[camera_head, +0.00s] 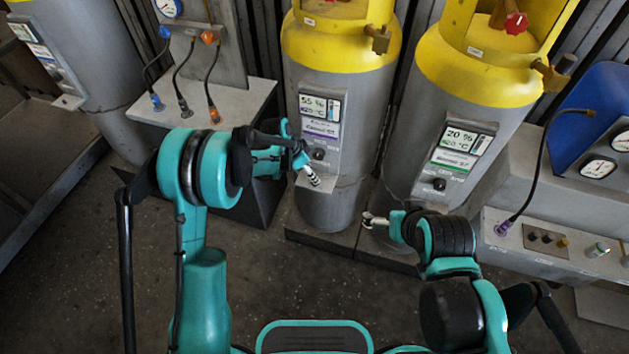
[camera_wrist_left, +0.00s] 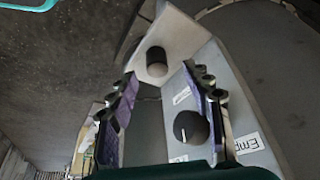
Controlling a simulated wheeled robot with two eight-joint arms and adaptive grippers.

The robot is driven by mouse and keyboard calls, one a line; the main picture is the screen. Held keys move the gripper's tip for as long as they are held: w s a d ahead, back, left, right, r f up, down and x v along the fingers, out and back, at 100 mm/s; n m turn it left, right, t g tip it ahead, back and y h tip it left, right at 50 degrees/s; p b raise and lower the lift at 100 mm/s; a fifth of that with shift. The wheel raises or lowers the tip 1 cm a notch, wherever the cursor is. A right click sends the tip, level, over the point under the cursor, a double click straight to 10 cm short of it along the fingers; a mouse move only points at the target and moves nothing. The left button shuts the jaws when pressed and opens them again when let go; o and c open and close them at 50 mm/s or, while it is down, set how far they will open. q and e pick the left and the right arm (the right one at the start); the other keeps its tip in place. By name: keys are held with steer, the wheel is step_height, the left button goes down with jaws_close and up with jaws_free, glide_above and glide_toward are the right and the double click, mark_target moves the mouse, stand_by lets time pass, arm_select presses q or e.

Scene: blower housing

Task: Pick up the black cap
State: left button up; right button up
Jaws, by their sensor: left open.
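In the left wrist view, a short black cylinder that looks like the black cap (camera_wrist_left: 157,62) sits on a small grey ledge (camera_wrist_left: 178,35). It lies just beyond the fingertips, within the gap between them and nearer the left finger. My left gripper (camera_wrist_left: 165,88) is open with nothing between its fingers. In the head view, my left gripper (camera_head: 311,176) is at the ledge on the front of the middle cylinder (camera_head: 345,200); I cannot make out the cap there. My right gripper (camera_head: 372,220) is low in front of the right cylinder (camera_head: 415,165); its finger state is unclear.
A black round knob (camera_wrist_left: 190,127) is on the panel beside the ledge, close to the right finger. A grey bench (camera_head: 245,100) with hoses stands left of the middle cylinder. A control box (camera_head: 545,250) with a hose stands at right. The floor (camera_head: 290,285) in front is clear.

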arm_select(q)
steer(key=b+x, duration=0.1)
steer(key=x, duration=0.3)
steer(key=shift+s+d+f+b, duration=0.1)
steer(key=shift+s+b, duration=0.05)
steer(key=shift+b, duration=0.15)
steer(key=shift+c, duration=0.9)
steer(key=c, duration=0.9)
steer(key=shift+o, duration=0.2)
steer(key=shift+r, duration=0.25)
steer(key=shift+r+p, duration=0.25)
steer(key=shift+p, duration=0.05)
step_height(320, 180, up, 3)
steer(key=shift+r+p, duration=0.15)
steer(key=shift+p, duration=0.75)
steer(key=s+a+p, duration=0.1)
steer(key=s+a, duration=0.3)
steer(key=a, duration=0.4)
steer(key=s+a+p, duration=0.2)
steer(key=s+a, duration=0.2)
steer(key=a, duration=0.4)
steer(key=shift+f, duration=0.3)
steer(key=shift+s, duration=0.1)
